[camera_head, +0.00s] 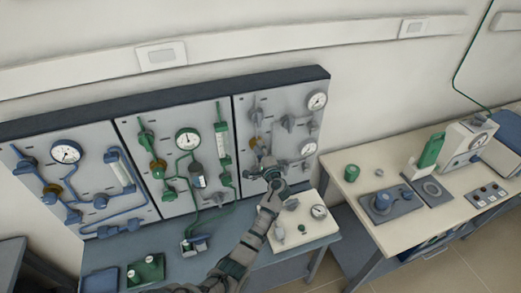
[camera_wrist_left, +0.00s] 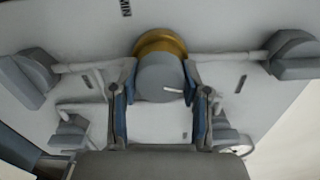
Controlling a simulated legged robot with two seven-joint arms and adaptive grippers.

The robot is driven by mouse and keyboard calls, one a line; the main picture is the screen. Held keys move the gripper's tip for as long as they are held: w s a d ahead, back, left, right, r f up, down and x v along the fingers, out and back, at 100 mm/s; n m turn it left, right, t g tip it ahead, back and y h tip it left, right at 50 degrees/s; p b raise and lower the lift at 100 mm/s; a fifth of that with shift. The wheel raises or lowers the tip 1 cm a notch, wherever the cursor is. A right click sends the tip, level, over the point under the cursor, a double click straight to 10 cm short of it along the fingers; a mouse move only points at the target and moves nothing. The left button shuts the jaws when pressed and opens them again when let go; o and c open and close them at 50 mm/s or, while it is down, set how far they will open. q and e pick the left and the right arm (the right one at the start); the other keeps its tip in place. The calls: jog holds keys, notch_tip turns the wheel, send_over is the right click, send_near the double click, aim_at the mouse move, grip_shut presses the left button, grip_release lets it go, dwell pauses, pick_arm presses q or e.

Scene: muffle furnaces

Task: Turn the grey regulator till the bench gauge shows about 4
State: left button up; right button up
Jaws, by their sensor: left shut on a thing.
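My left gripper (camera_wrist_left: 160,92) is shut on the knob, one blue-grey finger on each side. In the head view my left gripper (camera_head: 271,172) reaches the lower part of the grey panel (camera_head: 286,135) and hides most of the regulator. A small round gauge (camera_head: 319,211) sits on a cream box on the bench; its reading is too small to tell. My right gripper is not in view.
Grey pipes and valve handles (camera_wrist_left: 293,54) flank the regulator. Two round gauges (camera_head: 317,101) are on the grey panel's right side. The green panel (camera_head: 188,140) and blue panel (camera_head: 66,153) stand to the left. A side table (camera_head: 365,215) with lab items is at right.

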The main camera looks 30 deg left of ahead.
pick_arm(q)
jog(key=shift+f, duration=0.4)
jog(key=o, duration=1.1)
jog(key=shift+o, duration=0.2)
jog(key=shift+a+r, duration=0.1)
jog(key=shift+a, duration=0.05)
jog(key=v, duration=1.2)
jog(key=shift+w, duration=0.15)
